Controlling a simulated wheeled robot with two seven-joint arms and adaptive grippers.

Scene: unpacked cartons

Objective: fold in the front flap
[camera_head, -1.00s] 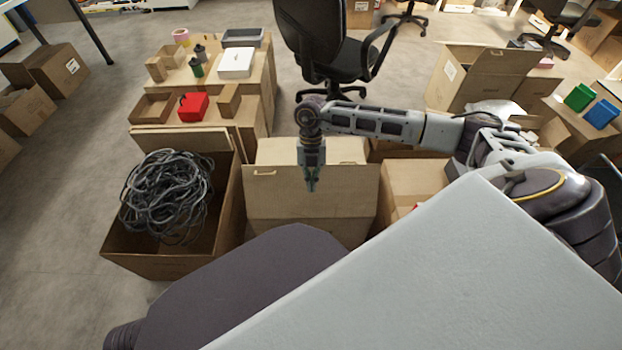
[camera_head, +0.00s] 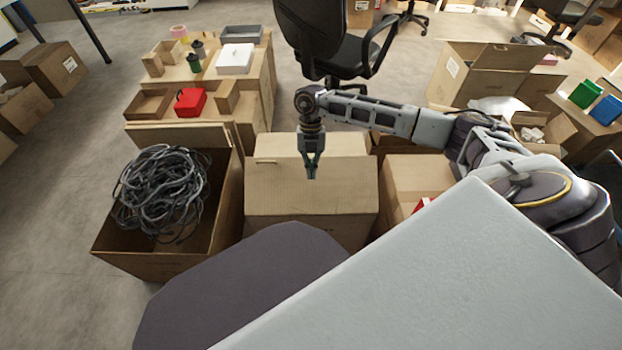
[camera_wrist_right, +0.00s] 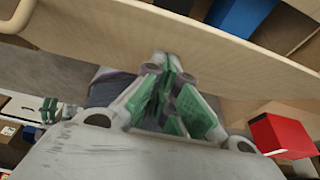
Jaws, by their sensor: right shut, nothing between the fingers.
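The carton (camera_head: 345,229) stands in the middle of the head view. Its front flap (camera_head: 345,190) is a broad tan panel, raised on the near side and slanting, with light cardboard (camera_head: 345,146) behind its upper edge. My right gripper (camera_head: 311,176) points down and overlaps the flap's upper part. I cannot tell whether it touches the flap. In the right wrist view my right gripper (camera_wrist_right: 168,75) has its green fingers together, empty. A pale cardboard panel (camera_wrist_right: 215,45) crosses beyond the fingertips there. My left gripper is not in view.
An open carton (camera_head: 165,265) holding coiled dark cable (camera_head: 165,190) stands close on the left. Another carton (camera_head: 410,180) stands close on the right. A black office chair (camera_head: 325,50) is behind. Open floor (camera_head: 50,200) lies at the far left.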

